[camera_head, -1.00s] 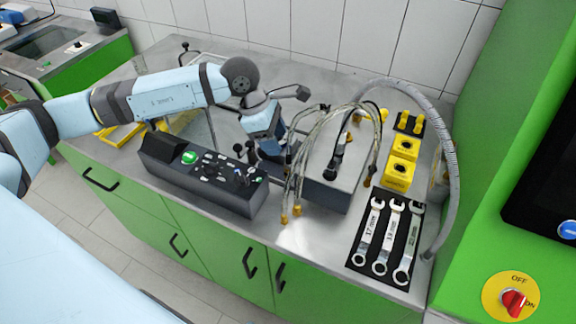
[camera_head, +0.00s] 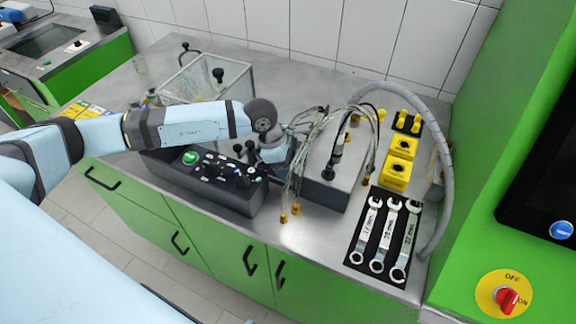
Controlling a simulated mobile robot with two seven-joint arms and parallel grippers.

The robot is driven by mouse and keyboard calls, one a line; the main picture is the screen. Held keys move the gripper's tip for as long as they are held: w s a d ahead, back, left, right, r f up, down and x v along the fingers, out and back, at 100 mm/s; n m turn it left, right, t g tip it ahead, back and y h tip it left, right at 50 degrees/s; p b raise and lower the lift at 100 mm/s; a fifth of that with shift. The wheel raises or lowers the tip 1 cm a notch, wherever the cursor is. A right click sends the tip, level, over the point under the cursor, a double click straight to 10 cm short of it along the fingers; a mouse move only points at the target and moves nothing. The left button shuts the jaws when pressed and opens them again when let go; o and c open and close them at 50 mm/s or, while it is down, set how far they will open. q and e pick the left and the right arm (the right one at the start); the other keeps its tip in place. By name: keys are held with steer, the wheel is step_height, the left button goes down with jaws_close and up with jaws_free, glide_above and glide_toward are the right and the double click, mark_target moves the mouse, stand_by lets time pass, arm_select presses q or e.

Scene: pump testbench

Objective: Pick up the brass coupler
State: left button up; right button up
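Braided hoses (camera_head: 297,165) hang over the left side of a grey box (camera_head: 333,188). Small brass couplers (camera_head: 284,218) show at their lower ends, near the front of the bench, and another brass end (camera_head: 367,181) hangs at the right of the box. Which of them is the task's coupler I cannot tell. My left gripper (camera_head: 284,178) points down behind the black control panel, beside the hoses and above their brass ends. Its fingers are small, dark and partly hidden, so their opening is unclear. My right gripper is not in view.
The black control panel (camera_head: 215,190) with buttons and levers stands left of the hoses. Several wrenches lie on a black mat (camera_head: 359,259) at the right front. Yellow blocks (camera_head: 396,174) and a thick grey hose (camera_head: 449,165) stand at the right. A clear-walled box (camera_head: 232,78) stands behind my arm.

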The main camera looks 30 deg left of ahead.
arm_select(q)
jaws_close()
steer(key=shift+r, duration=0.15)
